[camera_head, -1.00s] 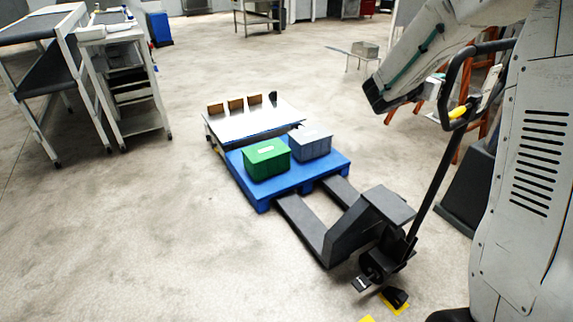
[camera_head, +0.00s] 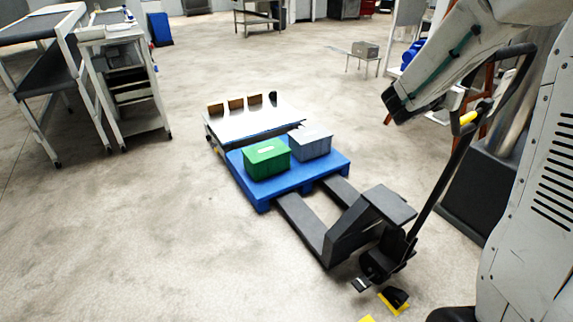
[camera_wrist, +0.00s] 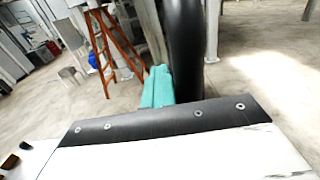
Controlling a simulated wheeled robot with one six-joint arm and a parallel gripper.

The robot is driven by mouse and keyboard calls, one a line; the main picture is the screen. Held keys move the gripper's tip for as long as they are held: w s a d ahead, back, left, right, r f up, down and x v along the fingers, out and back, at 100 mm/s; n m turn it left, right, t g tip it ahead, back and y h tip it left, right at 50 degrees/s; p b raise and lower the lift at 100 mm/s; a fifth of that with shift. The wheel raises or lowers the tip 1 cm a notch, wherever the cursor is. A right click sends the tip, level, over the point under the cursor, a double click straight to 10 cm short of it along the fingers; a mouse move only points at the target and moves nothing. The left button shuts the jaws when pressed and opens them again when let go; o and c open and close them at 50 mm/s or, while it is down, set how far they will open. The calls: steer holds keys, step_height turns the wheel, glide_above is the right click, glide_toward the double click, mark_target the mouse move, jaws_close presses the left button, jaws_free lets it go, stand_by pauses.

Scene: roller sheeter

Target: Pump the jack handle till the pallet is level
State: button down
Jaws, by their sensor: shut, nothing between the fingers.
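The pallet jack (camera_head: 365,215) stands at lower right, with its dark forks running under the blue pallet (camera_head: 263,203). A green box (camera_head: 267,160) and a grey box (camera_head: 311,143) sit on the pallet. I cannot tell whether the pallet is level. The black jack handle (camera_head: 437,182) leans up to the right and ends in a loop with a yellow part. In the wrist view my gripper's teal fingers (camera_wrist: 157,88) are shut and empty. The black curved bar of the handle (camera_wrist: 186,50) is just right of them; I cannot tell whether they touch. In the head view my fingers are hidden.
A white sloped platform (camera_head: 250,123) with several brown blocks lies behind the pallet. A shelf cart (camera_head: 125,85) and a table (camera_head: 35,30) stand at left. An orange ladder (camera_wrist: 118,50) is beyond the handle. The floor left of the jack is clear.

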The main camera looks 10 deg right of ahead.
steer(key=s, duration=0.2)
steer(key=s+d, duration=0.2)
steer(key=s, duration=0.1)
steer(key=shift+s+f, duration=0.15)
steer(key=shift+s, duration=0.15)
steer(key=s, duration=0.1)
steer(key=s+d, duration=0.1)
steer(key=s, duration=0.1)
steer(key=s+d, duration=0.1)
steer(key=s, duration=0.1)
steer(key=shift+s+f, duration=0.2)
steer(key=shift+f, duration=0.2)
